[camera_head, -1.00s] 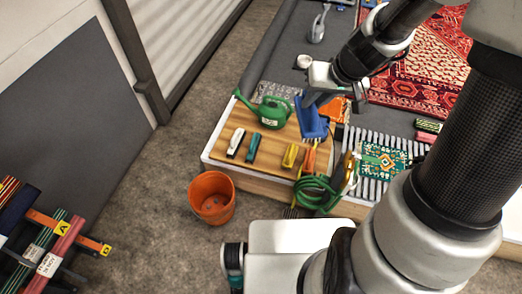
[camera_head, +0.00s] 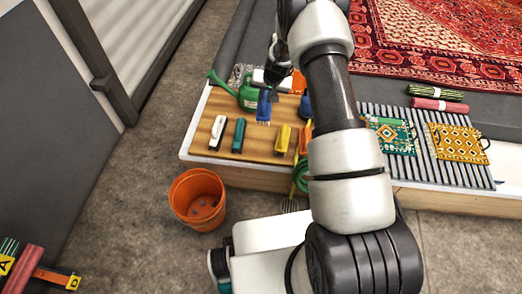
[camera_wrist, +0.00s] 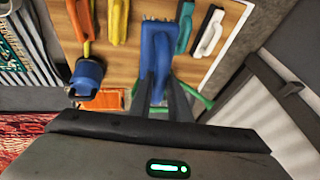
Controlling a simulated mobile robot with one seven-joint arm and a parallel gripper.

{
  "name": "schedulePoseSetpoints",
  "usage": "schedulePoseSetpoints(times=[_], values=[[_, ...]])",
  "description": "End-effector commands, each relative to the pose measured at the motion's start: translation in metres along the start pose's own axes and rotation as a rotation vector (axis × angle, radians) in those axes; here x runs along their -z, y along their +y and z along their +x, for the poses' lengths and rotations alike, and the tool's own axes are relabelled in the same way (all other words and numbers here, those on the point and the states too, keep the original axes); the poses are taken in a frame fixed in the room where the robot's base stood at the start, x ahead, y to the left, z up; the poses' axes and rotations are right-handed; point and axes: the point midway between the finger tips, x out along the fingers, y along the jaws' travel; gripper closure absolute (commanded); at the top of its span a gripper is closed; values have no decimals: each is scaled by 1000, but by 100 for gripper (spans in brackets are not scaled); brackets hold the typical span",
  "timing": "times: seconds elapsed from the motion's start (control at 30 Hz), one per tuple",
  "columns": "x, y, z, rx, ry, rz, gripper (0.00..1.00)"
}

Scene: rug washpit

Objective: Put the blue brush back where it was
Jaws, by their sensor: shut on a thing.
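The blue brush (camera_head: 264,106) is held by my gripper (camera_head: 272,84) over the back part of the wooden board (camera_head: 205,147). In the wrist view, the brush (camera_wrist: 157,52) points away from me between my two fingers, bristles at its far end. A gap in the brush row lies in line with it, between the teal brush (camera_head: 239,134) and the yellow brush (camera_head: 283,138). A white brush (camera_head: 218,132) lies left of the teal one, and an orange one (camera_head: 303,139) right of the yellow. I cannot tell whether the held brush touches the board.
A green watering can (camera_head: 246,92) stands close to my gripper at the back. A blue container (camera_wrist: 88,76) is beside it in the wrist view. An orange bucket (camera_head: 197,198) is on the floor in front. A slatted rack (camera_head: 441,172) with small rugs is at right.

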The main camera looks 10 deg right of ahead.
Motion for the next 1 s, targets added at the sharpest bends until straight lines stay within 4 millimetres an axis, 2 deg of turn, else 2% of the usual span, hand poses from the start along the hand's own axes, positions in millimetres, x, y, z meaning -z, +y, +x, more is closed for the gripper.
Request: schedulePoseSetpoints(times=[0.03, 0.1, 0.2, 0.6, 0.87, 1.0], values=[[-10, 4, 41, -6, 2, 9, 100], [-16, 6, 72, -12, 11, 24, 100], [-22, 8, 105, -18, 19, 41, 100], [-44, 19, 172, -24, 27, 57, 100], [-53, 24, 193, -24, 27, 57, 100], [-61, 28, 211, -24, 26, 57, 100]])
